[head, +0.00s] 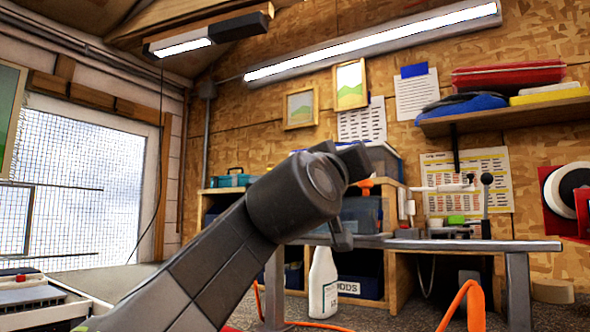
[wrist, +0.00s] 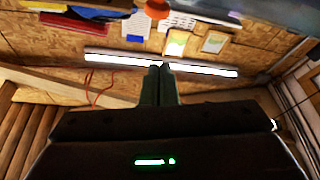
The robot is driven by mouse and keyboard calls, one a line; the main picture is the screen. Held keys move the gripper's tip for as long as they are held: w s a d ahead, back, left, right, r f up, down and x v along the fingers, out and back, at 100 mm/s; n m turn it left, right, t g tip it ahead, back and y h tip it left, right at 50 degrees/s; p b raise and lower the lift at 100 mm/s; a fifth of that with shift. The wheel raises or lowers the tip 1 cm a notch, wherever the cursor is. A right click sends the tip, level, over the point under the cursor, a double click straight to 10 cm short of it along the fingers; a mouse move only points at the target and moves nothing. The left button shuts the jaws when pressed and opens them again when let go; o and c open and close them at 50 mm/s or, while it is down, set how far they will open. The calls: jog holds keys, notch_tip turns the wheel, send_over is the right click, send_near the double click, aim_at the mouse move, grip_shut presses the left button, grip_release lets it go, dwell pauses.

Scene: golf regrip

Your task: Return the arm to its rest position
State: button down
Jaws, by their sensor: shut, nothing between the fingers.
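My arm (head: 225,255) rises from the lower left to the middle of the head view, with a thick dark joint (head: 295,195) at its upper end. Its far end lies behind this joint, and I cannot make out the fingers in the head view. In the wrist view my gripper (wrist: 159,68) shows two dark fingers side by side, shut together with nothing between them. They point towards the wall and the long ceiling light (wrist: 210,70), which appear upside down there. The dark gripper body (wrist: 160,125) with a green light fills the lower part of that view.
A workbench (head: 450,245) with small tools stands behind the arm at right. A white bottle (head: 322,285) stands in front of the wooden shelving. A wall shelf (head: 500,112) holds red, blue and yellow items. Open air surrounds the arm's upper end.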

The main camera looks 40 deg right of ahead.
jog(key=v, duration=0.3)
jog(key=shift+a+b, duration=0.3)
jog(key=shift+a, duration=0.05)
jog(key=shift+d, duration=0.1)
jog(key=p+x, duration=0.1)
jog(key=x, duration=0.2)
jog(key=p+x, duration=0.1)
jog(key=x, duration=0.2)
jog(key=p+x, duration=0.1)
jog(key=x, duration=0.3)
jog(key=shift+s+d, duration=0.25)
jog(key=shift+s, duration=0.05)
notch_tip(320, 180, down, 2)
jog(key=shift+f+b, duration=0.1)
jog(key=shift+b, duration=0.65)
jog(key=shift+s+f+b, duration=0.1)
jog(key=shift+f+b, duration=0.55)
jog(key=shift+f, duration=0.2)
